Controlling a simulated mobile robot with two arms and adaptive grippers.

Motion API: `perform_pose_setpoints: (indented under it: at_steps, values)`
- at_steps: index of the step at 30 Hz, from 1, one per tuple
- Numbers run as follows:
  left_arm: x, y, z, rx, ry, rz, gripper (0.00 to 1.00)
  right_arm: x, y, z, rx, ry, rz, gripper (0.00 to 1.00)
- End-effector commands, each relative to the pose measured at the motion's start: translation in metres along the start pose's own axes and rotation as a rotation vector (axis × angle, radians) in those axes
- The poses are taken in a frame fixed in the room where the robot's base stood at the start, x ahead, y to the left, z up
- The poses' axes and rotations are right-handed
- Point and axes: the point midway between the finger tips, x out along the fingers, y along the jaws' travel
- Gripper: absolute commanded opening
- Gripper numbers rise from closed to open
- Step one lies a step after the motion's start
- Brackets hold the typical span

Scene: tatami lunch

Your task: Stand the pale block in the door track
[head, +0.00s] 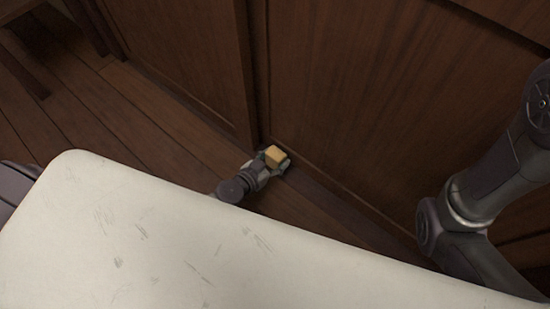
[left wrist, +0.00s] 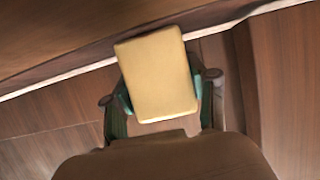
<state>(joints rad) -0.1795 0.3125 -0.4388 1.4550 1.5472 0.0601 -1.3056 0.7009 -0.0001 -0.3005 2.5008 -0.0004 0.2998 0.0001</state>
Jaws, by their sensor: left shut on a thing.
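The pale block (head: 275,155) is a small yellowish block, low down by the foot of the wooden doors. My left gripper (head: 272,160) is shut on it. In the left wrist view the block (left wrist: 158,75) sits between the two greenish fingers of the left gripper (left wrist: 160,95). The door track (left wrist: 65,75) shows there as a pale strip along the foot of the door, passing behind the block. I cannot tell whether the block touches the track. My right gripper is not in view.
Dark wooden door panels (head: 350,110) rise behind the block. Plank floor (head: 100,110) is open to the left. A wooden piece of furniture (head: 28,65) stands at the far left. A large white surface of my own body covers the front.

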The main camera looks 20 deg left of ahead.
Motion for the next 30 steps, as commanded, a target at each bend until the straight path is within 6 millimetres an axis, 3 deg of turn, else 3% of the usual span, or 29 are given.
perform_pose_setpoints:
  at_steps: [2,3,7,19,23,30]
  values:
    - [0.002,0.0,0.004,0.002,0.0,0.0,0.2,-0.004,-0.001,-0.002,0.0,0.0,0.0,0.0]
    - [0.001,0.0,0.003,0.001,0.0,0.0,0.63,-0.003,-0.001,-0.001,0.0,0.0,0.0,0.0]
    - [0.001,0.0,0.003,0.001,0.0,0.0,0.83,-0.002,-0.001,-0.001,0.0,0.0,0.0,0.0]
    - [-0.003,0.0,-0.003,-0.001,-0.001,0.0,0.83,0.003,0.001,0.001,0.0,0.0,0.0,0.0]
    - [-0.023,0.0,-0.001,0.002,-0.003,0.0,0.83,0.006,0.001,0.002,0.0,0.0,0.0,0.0]
    - [-0.076,0.0,-0.001,0.003,-0.004,0.002,0.83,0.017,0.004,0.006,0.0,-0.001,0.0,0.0]
